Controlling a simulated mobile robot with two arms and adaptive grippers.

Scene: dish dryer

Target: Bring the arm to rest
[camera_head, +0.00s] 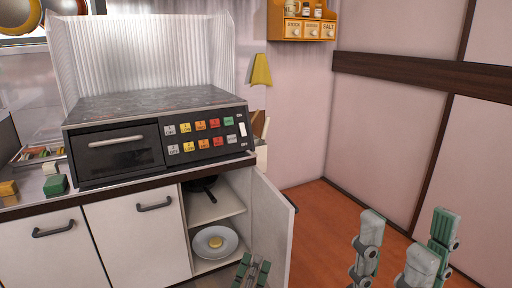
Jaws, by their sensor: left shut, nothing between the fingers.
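My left gripper (252,271) is low in the head view, in front of the open lower cupboard (216,209). Its two fingers are close together, shut with nothing between them. My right gripper (400,252) is at the lower right, above the orange-brown floor. Its fingers stand apart with nothing seen between them. Its lower parts are cut off by the picture's edge.
The cupboard door (269,229) stands open beside the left gripper. Inside are a plate (215,243) with a small yellowish item and a dark pan (203,184). A dish dryer (150,130) stands on the counter above. The floor (325,225) to the right is clear.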

